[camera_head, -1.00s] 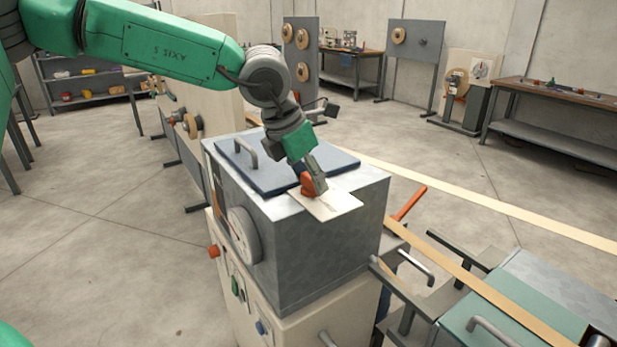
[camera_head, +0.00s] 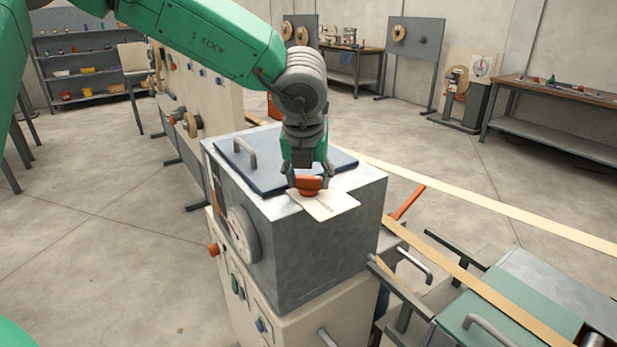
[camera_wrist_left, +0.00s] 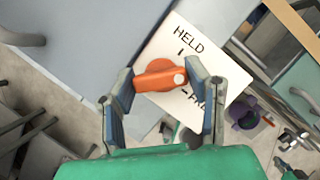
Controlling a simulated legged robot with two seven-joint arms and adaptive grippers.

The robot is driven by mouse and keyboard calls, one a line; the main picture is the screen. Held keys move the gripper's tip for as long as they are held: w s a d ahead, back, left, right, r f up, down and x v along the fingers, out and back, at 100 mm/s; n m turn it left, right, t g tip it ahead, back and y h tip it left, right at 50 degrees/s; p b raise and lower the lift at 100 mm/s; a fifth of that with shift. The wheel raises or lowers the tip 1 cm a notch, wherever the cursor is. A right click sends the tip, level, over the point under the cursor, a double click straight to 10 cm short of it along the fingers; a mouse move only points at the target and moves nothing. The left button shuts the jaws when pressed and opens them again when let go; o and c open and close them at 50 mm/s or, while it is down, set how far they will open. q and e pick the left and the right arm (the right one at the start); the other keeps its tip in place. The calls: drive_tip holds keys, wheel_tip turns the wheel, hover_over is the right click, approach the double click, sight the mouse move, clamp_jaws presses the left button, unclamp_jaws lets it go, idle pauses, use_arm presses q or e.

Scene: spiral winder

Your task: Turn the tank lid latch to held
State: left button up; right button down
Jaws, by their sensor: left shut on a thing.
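The orange tank lid latch (camera_head: 309,185) sits at the front corner of the tank's top, by the blue-grey lid (camera_head: 262,172). Beside and under it is a white label plate (camera_head: 330,204). My left gripper (camera_head: 307,175) points down over the latch, with one finger on each side, and is shut on it. In the left wrist view the orange latch (camera_wrist_left: 158,76) lies crosswise between the fingers, with a white dot at its right end. The plate (camera_wrist_left: 205,68) reads "HELD" above; a second word lower right is partly hidden by a finger. My right gripper is out of view.
The metal tank (camera_head: 315,250) carries a dial (camera_head: 242,235) and the lid a grey handle (camera_head: 246,152). An orange lever (camera_head: 407,202) and a tan strip (camera_head: 490,292) are at the right. Open floor lies to the left.

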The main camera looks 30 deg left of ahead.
use_arm(q)
drive_tip(key=n, duration=0.2)
drive_tip(key=n+y, duration=0.1)
drive_tip(key=shift+w+r+n+g, duration=0.2)
drive_tip(key=shift+n+g, duration=0.1)
drive_tip(key=shift+n, duration=0.1)
drive_tip(key=shift+n+g+y+p, duration=0.6)
drive_tip(key=shift+n+g, duration=0.2)
drive_tip(key=shift+n, duration=1.4)
drive_tip(key=o, duration=1.2)
drive_tip(key=shift+c, duration=0.2)
drive_tip(key=shift+f, duration=0.2)
